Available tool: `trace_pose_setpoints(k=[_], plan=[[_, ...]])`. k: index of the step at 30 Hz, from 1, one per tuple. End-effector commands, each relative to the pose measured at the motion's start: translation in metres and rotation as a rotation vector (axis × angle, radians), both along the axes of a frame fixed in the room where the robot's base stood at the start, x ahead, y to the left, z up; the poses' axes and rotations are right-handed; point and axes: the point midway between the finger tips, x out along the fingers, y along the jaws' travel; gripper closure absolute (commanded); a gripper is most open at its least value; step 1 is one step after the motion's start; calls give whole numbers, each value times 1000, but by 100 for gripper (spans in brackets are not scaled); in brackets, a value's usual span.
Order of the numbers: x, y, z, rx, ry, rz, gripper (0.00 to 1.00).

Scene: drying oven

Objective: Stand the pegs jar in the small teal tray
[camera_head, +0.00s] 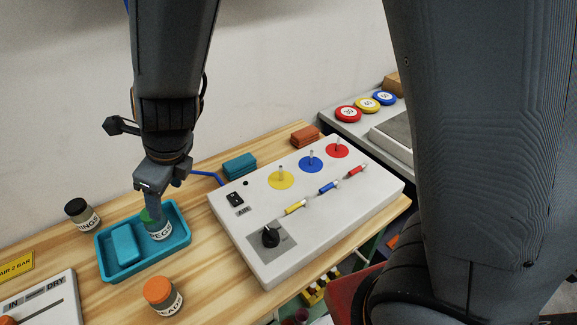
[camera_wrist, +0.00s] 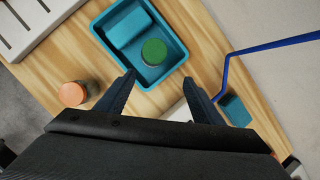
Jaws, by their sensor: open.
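The pegs jar (camera_head: 159,231) has a green lid and a white label reading "PEGS". It stands upright inside the small teal tray (camera_head: 182,250), in the right part, beside a teal block (camera_head: 125,243). In the wrist view the jar's green lid (camera_wrist: 154,52) shows inside the teal tray (camera_wrist: 176,68). My gripper (camera_head: 161,207) is directly by the jar in the head view and hides part of the lid. In the wrist view the open fingers (camera_wrist: 160,88) are apart, with the jar beyond their tips and nothing between them.
An orange-lidded jar (camera_head: 161,295) stands in front of the tray and a dark-lidded jar (camera_head: 80,213) behind it at left. A white panel (camera_head: 254,257) with a knob and coloured discs lies right of the tray.

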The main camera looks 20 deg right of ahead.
Motion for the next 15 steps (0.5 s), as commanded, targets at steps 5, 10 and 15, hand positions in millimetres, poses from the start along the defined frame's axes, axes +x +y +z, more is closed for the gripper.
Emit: trace_pose_setpoints(k=[5, 10, 15], plan=[[11, -60, 5, -137, -96, 338, 39], [13, -121, 10, -282, -173, 718, 39], [6, -180, 13, -414, -222, 1105, 39]])
